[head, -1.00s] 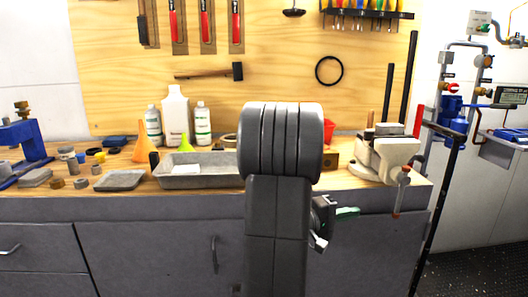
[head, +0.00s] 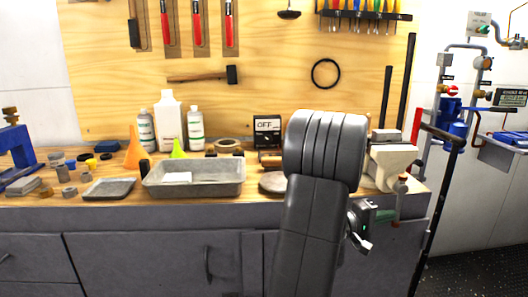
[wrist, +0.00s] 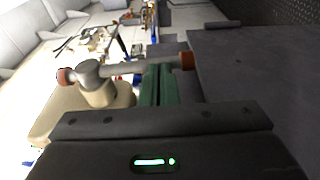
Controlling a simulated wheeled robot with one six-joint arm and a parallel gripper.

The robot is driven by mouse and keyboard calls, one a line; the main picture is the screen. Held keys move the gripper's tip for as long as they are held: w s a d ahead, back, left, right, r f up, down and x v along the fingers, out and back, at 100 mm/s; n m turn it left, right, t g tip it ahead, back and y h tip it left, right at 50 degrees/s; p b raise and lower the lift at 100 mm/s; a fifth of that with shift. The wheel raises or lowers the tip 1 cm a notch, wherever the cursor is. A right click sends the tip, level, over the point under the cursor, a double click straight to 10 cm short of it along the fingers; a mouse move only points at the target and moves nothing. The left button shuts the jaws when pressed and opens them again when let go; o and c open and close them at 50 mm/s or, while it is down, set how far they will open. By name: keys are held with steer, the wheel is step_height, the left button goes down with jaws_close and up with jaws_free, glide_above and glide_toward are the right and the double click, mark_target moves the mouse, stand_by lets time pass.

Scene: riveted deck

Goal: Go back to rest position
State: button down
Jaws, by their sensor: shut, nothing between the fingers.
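My gripper (head: 376,215) shows in the head view low and to the right of my dark arm, in front of the bench front, and my arm partly hides it. In the wrist view its green fingers (wrist: 158,85) are together with nothing between them. The beige bench vise (head: 393,165) is just above and right of my gripper in the head view. In the wrist view the vise (wrist: 95,98) and its handle bar with brown end knobs lie close by the fingers. I cannot tell whether they touch.
A grey metal tray (head: 195,190) with a white card sits on the workbench, with bottles (head: 168,125) and an orange cone (head: 132,152) behind it. A meter reading OFF (head: 267,130) stands left of my arm. A dark post (head: 436,200) rises right of the bench. Floor at right is clear.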

steer(key=a+r+y+p, duration=0.1)
steer(key=p, duration=0.2)
steer(key=shift+a, duration=0.1)
steer(key=p, duration=0.2)
steer(key=shift+a+r+y+p, duration=0.1)
steer(key=shift+a+y+p, duration=0.1)
steer(key=shift+y+p, duration=0.15)
steer(key=p, duration=0.4)
steer(key=a+y+p, duration=0.1)
steer(key=p, duration=0.2)
steer(key=r+g+y+p, duration=0.1)
steer(key=p, duration=0.3)
steer(key=shift+s+a+r+m+y+p, duration=0.1)
steer(key=shift+s+a+m+y+p, duration=0.15)
steer(key=shift+a+m+p, duration=0.15)
steer(key=shift+a, duration=0.4)
steer(key=shift+r, duration=0.1)
